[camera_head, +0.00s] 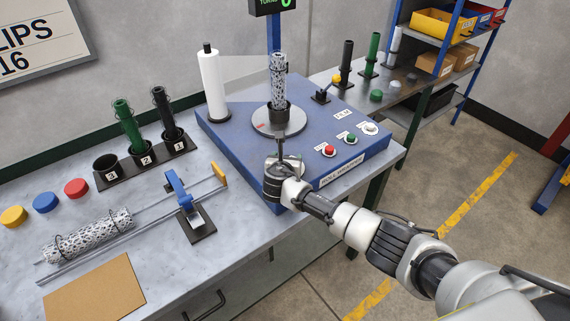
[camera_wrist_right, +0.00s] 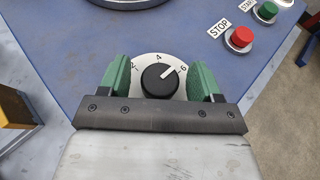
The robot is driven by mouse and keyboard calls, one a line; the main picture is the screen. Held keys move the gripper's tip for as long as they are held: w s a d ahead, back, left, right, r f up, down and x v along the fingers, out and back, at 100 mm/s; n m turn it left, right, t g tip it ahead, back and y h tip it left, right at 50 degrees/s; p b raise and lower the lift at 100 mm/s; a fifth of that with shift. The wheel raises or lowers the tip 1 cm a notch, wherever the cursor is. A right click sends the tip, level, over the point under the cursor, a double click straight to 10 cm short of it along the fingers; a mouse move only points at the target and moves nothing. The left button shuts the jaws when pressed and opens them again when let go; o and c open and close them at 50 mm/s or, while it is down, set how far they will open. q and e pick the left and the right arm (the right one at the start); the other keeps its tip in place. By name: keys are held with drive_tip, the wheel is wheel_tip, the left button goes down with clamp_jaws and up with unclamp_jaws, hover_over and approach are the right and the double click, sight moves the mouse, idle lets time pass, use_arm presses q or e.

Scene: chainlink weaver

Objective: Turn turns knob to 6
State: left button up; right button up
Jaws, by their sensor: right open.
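The turns knob (camera_wrist_right: 160,82) is a round black knob on a white dial with 2, 4 and 6 marked. Its white pointer points up and right, between 4 and 6 and closer to 6. My right gripper (camera_wrist_right: 160,75) is open, with one green finger pad on each side of the knob and a visible gap to it on both sides. In the head view my right gripper (camera_head: 281,164) is at the front edge of the blue roll wrapper machine (camera_head: 232,140) and hides the knob. My left gripper is not in view.
The red stop button (camera_wrist_right: 240,38) and green start button (camera_wrist_right: 266,11) are right of the dial. A turntable (camera_head: 261,124) with a wrapped mesh roll (camera_head: 278,80) stands behind the gripper. A blue-handled tool (camera_head: 181,190) is to the left.

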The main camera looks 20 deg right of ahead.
drive_tip(key=v, duration=1)
drive_tip(key=shift+s+r, duration=0.1)
drive_tip(key=shift+s, duration=0.15)
drive_tip(key=shift+a, duration=0.1)
